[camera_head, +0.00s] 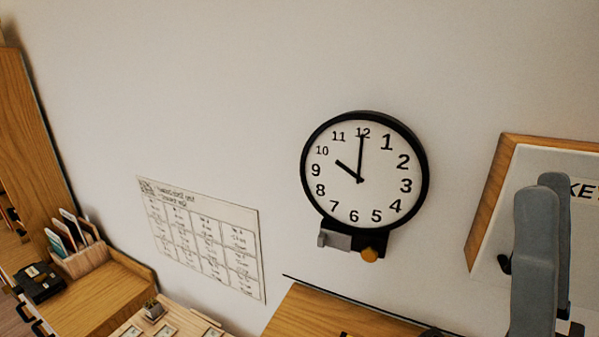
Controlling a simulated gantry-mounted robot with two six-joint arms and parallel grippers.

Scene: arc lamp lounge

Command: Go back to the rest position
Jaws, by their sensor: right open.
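My right gripper (546,205) shows at the lower right edge, its grey fingers pointing up. One finger overlaps the other from this angle, and the jaws are open with nothing seen between them. It stands in front of the key board (515,185), hiding part of it. My left gripper is not in view. A round black-rimmed wall clock (345,195) hangs left of the right gripper, its hands at ten o'clock. Under it are a grey lever (335,240) and an orange knob (370,255).
A printed paper chart (205,240) hangs on the wall at lower left. A wooden desk (85,300) holds a card rack (80,262) and a black device (40,283). Another wooden surface (320,315) lies below the clock. The upper wall is bare.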

